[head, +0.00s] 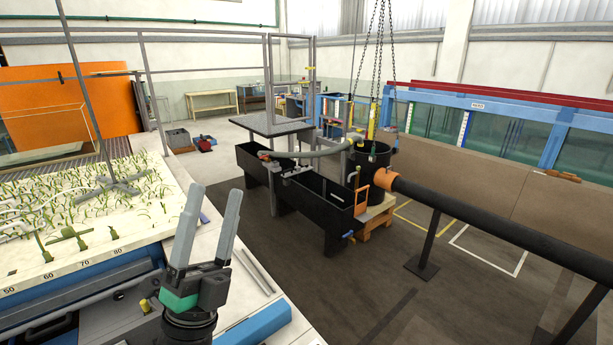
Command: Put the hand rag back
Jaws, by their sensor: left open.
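My left gripper (211,205) stands upright at the lower left of the head view, with its two grey fingers apart and nothing between them. It is in front of the pale ledge beside the planted bed. I cannot make out a hand rag for certain. A small orange-brown item (563,175) lies on the brown surface at the far right, but it is too small to identify. My right gripper is not in view.
The planted sand bed (85,210) with a numbered edge lies at left. A black trough (325,205) stands mid-floor beside a black barrel (372,175). A thick black pipe (480,222) crosses the right side. Dark floor between is partly clear.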

